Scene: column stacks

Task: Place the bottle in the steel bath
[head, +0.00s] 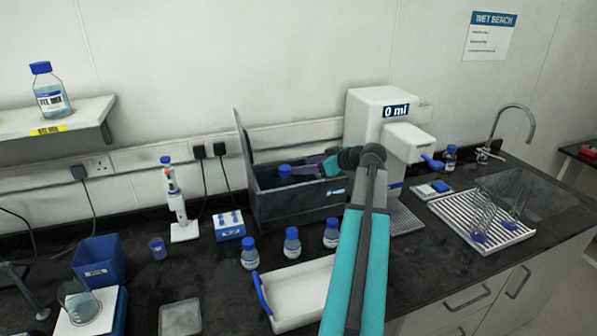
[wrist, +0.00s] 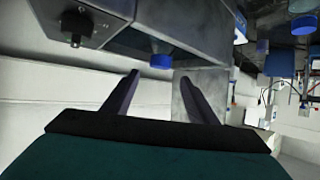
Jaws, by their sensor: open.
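The steel bath (head: 300,208) is a dark grey box at the back of the bench, its lid (head: 244,150) raised at the left. A blue-capped bottle (head: 284,171) is in the bath, with its cap showing above the rim; its lower part is hidden. My gripper (head: 312,168) is open, over the bath and just right of that bottle. In the wrist view, which looks upside down, my two fingers (wrist: 160,90) are apart with nothing between them. The bottle's blue cap (wrist: 160,61) shows beyond them, against the bath (wrist: 130,42).
Several blue-capped bottles (head: 292,243) stand in front of the bath, behind a white tray (head: 300,295). A dispenser (head: 372,110) reading 0 ml stands right of the bath. A drying rack (head: 480,222) and sink lie further right. A shelf (head: 50,115) with a bottle is at left.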

